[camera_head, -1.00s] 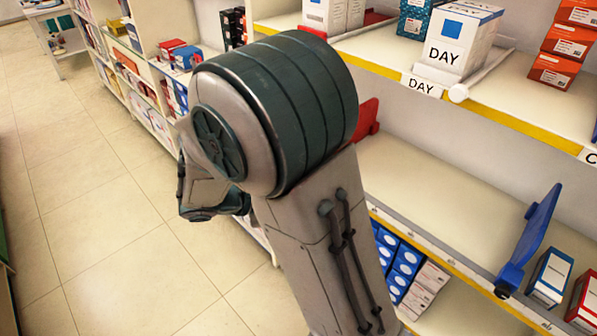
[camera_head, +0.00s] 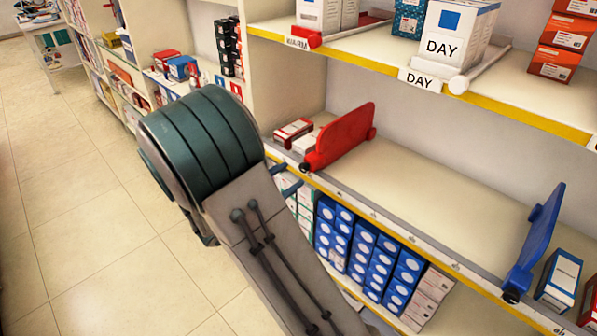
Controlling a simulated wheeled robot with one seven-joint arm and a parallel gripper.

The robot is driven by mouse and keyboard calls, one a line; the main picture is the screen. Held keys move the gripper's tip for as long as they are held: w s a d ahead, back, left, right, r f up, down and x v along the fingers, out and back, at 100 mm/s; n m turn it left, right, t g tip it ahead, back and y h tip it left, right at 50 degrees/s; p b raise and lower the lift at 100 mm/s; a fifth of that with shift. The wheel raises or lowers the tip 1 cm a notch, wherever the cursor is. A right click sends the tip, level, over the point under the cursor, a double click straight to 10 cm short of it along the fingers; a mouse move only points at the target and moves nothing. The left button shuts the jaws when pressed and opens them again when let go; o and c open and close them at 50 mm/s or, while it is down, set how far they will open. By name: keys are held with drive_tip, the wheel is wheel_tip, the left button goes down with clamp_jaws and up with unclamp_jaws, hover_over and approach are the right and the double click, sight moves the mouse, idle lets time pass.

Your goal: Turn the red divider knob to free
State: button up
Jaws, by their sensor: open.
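The red divider (camera_head: 343,136) stands upright on the middle shelf, toward its left end. Its dark knob (camera_head: 306,167) sits low at the shelf's front edge; its setting is too small to read. My gripper (camera_head: 285,179) shows only in part past the right side of my arm, to the lower left of the knob. Two finger-like tips show with a gap between them, apart from the divider. I see nothing held in them. The rest of the gripper is hidden behind my arm.
A blue divider (camera_head: 537,242) stands at the right of the same shelf (camera_head: 420,190), which is bare between the dividers. Small boxes (camera_head: 293,132) stand left of the red divider. Blue boxes (camera_head: 383,268) fill the shelf below. A DAY box (camera_head: 458,40) stands above. Floor is clear at left.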

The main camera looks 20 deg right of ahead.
sight(302, 168)
drive_tip(key=shift+x, duration=2.05)
clamp_jaws()
drive_tip(key=c, duration=1)
unclamp_jaws()
